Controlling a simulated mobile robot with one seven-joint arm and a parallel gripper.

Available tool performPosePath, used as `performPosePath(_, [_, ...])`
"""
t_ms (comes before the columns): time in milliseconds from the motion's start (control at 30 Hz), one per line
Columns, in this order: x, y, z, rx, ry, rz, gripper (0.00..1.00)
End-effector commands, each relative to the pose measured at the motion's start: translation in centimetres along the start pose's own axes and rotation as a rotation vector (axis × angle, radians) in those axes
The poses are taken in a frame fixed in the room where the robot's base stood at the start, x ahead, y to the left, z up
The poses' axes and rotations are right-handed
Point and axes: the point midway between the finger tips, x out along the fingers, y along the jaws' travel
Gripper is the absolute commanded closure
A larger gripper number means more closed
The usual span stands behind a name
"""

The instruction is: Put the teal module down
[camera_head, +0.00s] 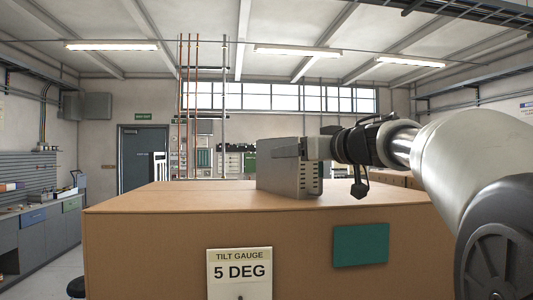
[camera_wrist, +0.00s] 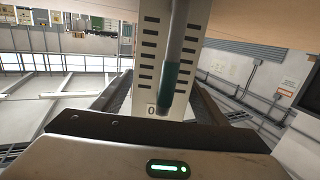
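The module (camera_head: 287,172) is a grey upright box with rows of dark slots. It stands at the top of the brown crate in the head view; I cannot tell whether its base touches or hovers just above. In the wrist view its slotted face (camera_wrist: 150,55) carries a grey bar with a teal grip, and a "0" mark. My gripper (camera_head: 286,147) comes from the right, with a finger along the module's upper side. In the wrist view my dark fingers (camera_wrist: 160,95) flank the module on both sides, apparently closed on it. The far finger is hidden in the head view.
The brown crate (camera_head: 180,225) has a flat top with free room left of the module. Its front bears a "TILT GAUGE 5 DEG" sign (camera_head: 240,273) and a teal panel (camera_head: 361,245). A grey bench (camera_head: 35,235) with small items runs along the left wall.

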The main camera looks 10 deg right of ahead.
Motion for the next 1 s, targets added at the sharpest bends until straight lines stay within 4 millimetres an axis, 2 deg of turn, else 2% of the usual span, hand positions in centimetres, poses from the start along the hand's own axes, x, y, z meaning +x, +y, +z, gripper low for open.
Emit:
performPosePath(300, [-0.1,0.0,-0.4,-0.002,0.000,0.000,0.34])
performPosePath(367, [-0.8,0.0,-0.4,-0.001,0.001,0.001,0.34])
performPosePath(800, [-9.6,0.0,-0.4,0.000,0.001,0.002,0.34])
performPosePath(1000, [-11.7,0.0,-0.3,0.000,0.000,0.001,0.34])
